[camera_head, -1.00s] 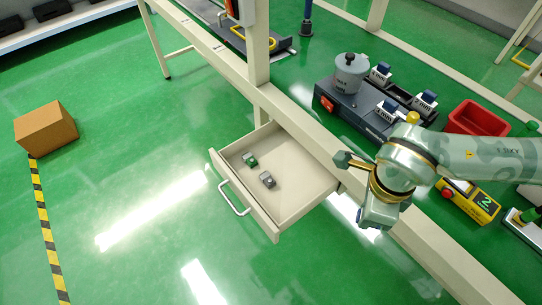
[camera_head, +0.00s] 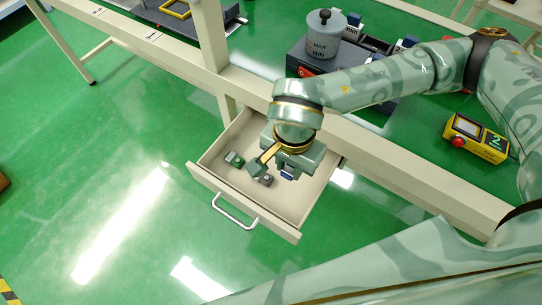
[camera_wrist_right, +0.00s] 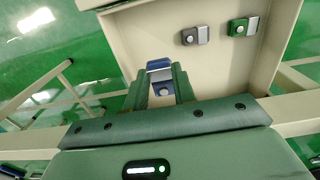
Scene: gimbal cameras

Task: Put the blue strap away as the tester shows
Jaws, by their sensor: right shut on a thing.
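My right gripper (camera_head: 278,166) is over the open drawer (camera_head: 300,203). In the right wrist view its fingers (camera_wrist_right: 161,82) are shut on the blue strap (camera_wrist_right: 159,68), a small blue piece with a grey band. A bit of the blue strap (camera_head: 287,175) shows below the gripper in the head view. A grey strap (camera_wrist_right: 195,36) and a green strap (camera_wrist_right: 243,27) lie apart on the drawer floor. My left gripper is not in view.
A dark unit with a grey pot (camera_head: 326,35) on it stands on the bench behind my right arm. The drawer handle (camera_head: 235,212) juts out in front. The bench's front beam (camera_head: 370,165) runs beside the drawer. The drawer floor around the straps is bare.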

